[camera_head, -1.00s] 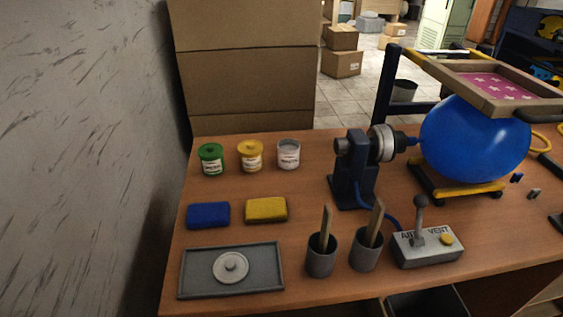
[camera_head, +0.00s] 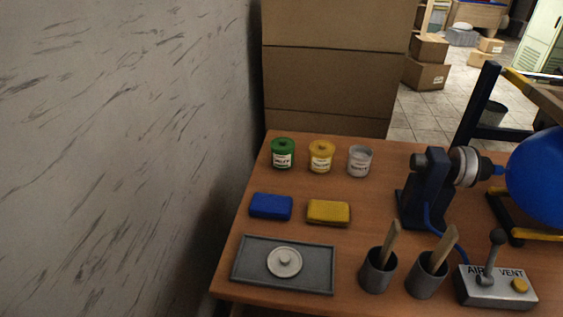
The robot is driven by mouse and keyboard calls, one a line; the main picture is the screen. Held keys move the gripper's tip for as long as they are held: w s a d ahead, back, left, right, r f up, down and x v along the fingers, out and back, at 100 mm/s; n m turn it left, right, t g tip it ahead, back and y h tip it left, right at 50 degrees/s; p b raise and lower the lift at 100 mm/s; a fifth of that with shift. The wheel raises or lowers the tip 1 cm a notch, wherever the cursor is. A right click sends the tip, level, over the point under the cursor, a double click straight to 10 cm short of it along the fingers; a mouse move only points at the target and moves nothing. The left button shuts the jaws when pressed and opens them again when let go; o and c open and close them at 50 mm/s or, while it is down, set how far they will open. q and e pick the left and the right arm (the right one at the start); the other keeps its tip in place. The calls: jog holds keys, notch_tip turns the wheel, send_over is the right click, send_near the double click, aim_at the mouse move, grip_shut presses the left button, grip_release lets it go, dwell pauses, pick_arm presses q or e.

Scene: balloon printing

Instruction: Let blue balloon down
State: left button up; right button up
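The blue balloon (camera_head: 537,178) is round and inflated at the right edge, partly cut off by the picture. Its neck meets the nozzle of a dark blue inflator stand (camera_head: 428,190) with a silver round part (camera_head: 464,166). A blue hose runs from the stand to a grey control box (camera_head: 496,289) marked "AIR" and "VENT". Neither of my grippers is in view.
Green (camera_head: 283,156), yellow (camera_head: 321,158) and grey (camera_head: 360,162) pots stand at the back of the wooden table (camera_head: 325,262). Blue (camera_head: 270,206) and yellow (camera_head: 328,213) sponges, a grey tray (camera_head: 245,262) and two cups with wooden sticks (camera_head: 376,272) (camera_head: 424,277) lie nearer. A wall (camera_head: 110,160) is at left.

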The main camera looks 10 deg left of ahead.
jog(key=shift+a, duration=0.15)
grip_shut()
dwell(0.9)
